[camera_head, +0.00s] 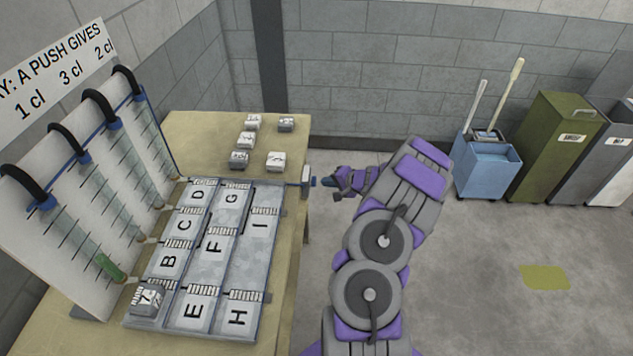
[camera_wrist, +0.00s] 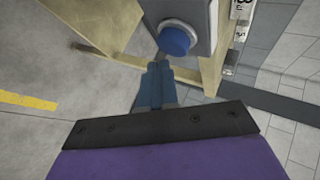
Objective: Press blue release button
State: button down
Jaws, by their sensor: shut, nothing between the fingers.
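The blue release button (camera_wrist: 176,39) is a round cap on the face of a grey box (camera_wrist: 200,14). In the head view the box (camera_head: 305,173) sits at the right edge of the table, with the button (camera_head: 313,181) facing right. My gripper (camera_head: 326,182) is just right of the button, pointing at it, with a small gap showing. In the wrist view my gripper's blue fingers (camera_wrist: 157,70) are together and empty, with their tips just below and left of the button. I cannot tell the exact distance in depth.
The wooden table (camera_head: 200,125) holds a lettered grey board (camera_head: 228,255), several small marked blocks (camera_head: 277,158) and a white panel (camera_head: 70,215) with tubes. A blue mop bucket (camera_head: 487,170) and bins (camera_head: 550,148) stand back right. The floor at right is clear.

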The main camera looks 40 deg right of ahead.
jog(key=shift+s+d, duration=0.1)
jog(key=shift+d, duration=0.05)
jog(key=shift+s+d+p, duration=0.6)
jog(key=shift+s+d, duration=1.05)
jog(key=shift+s, duration=0.05)
dwell(2.9)
